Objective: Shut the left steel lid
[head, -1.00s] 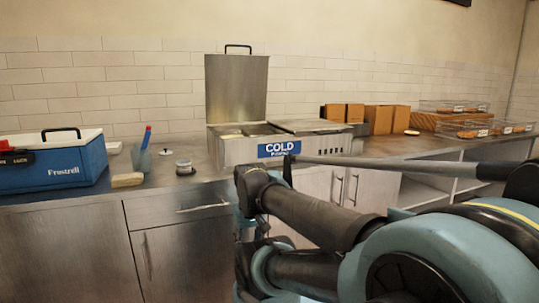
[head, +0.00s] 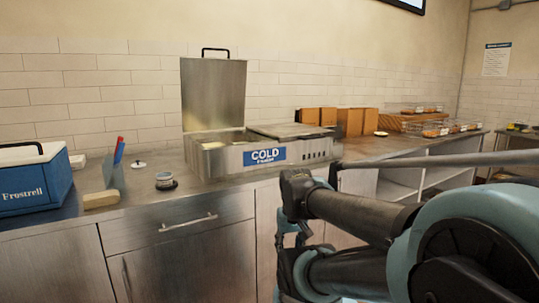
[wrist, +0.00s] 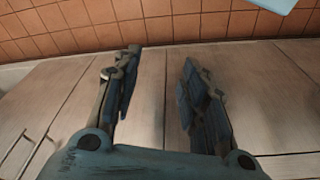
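The left steel lid (head: 214,95) stands upright, open, at the back of the steel cold unit (head: 206,160) on the counter. It has a black handle (head: 216,51) along its top edge. The right lid (head: 291,130) lies flat, shut. The left compartment under the raised lid is open, and its contents are hard to make out. My gripper (wrist: 155,85) shows in the wrist view with its two fingers apart and nothing between them. In the head view my arm is folded low at the right, in front of the counter, away from the lid.
A blue cooler (head: 40,190) stands at the counter's left end. A sponge (head: 101,200), a holder with a red-handled tool (head: 115,165) and a small round container (head: 165,180) lie left of the unit. Brown boxes (head: 350,122) and trays of bagels (head: 432,128) stand to the right.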

